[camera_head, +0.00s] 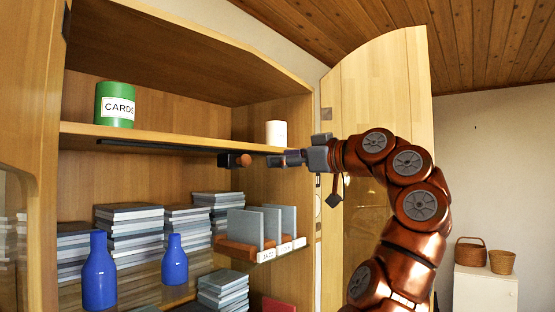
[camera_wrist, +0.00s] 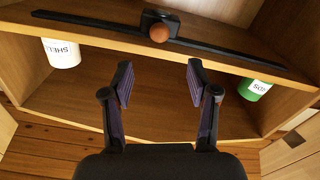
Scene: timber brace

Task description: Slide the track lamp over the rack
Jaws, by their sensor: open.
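The track lamp (camera_head: 226,160) is a small black block with a copper-coloured round end, hanging on a black track (camera_head: 160,147) under the shelf. In the wrist view the lamp (camera_wrist: 150,19) sits on the track (camera_wrist: 90,22), ahead of the fingertips. My gripper (camera_head: 284,158) is to the right of the lamp in the head view, apart from it. In the wrist view my gripper (camera_wrist: 160,82) is open with nothing between its fingers. The rack (camera_head: 262,253) has upright grey dividers and white labels, below and slightly right of the lamp.
A green CARDS tin (camera_head: 115,104) and a white canister (camera_head: 276,133) stand on the shelf above. Two blue bottles (camera_head: 99,274) (camera_head: 174,262) and stacks of grey books (camera_head: 130,228) stand below. The open cabinet door (camera_head: 385,80) is behind my arm.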

